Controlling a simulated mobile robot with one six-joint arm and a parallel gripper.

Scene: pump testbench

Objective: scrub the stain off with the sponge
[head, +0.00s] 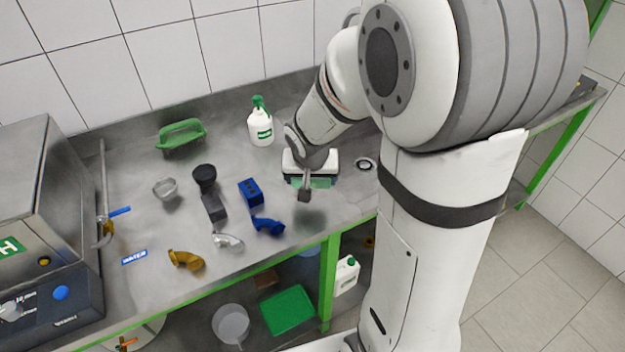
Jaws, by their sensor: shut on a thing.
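My gripper (305,188) is over the front right part of the steel bench, below my white arm. A dark, blurred stain (311,217) lies on the bench top just in front of the gripper, near the front edge. I cannot tell whether the sponge touches the bench.
A white spray bottle (261,127) stands behind left of the gripper, and a green-handled tool (181,134) lies farther left. A blue block (251,192), blue elbow (268,226) and brass elbow (186,260) lie left. A steel machine (45,190) fills the left end.

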